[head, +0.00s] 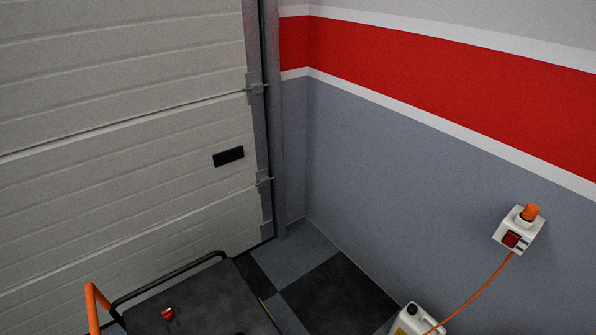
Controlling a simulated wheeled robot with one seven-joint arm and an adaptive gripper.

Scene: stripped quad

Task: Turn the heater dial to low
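No heater or dial that I can make out shows in the head view. My gripper is not in view.
A white wall socket box (510,240) with an orange plug (530,212) and red switch feeds an orange cable (470,292). A white canister (408,319) stands below. A dark flat top (205,295) with a black rail fills the lower left. Bare floor (330,290) shows near the corner.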

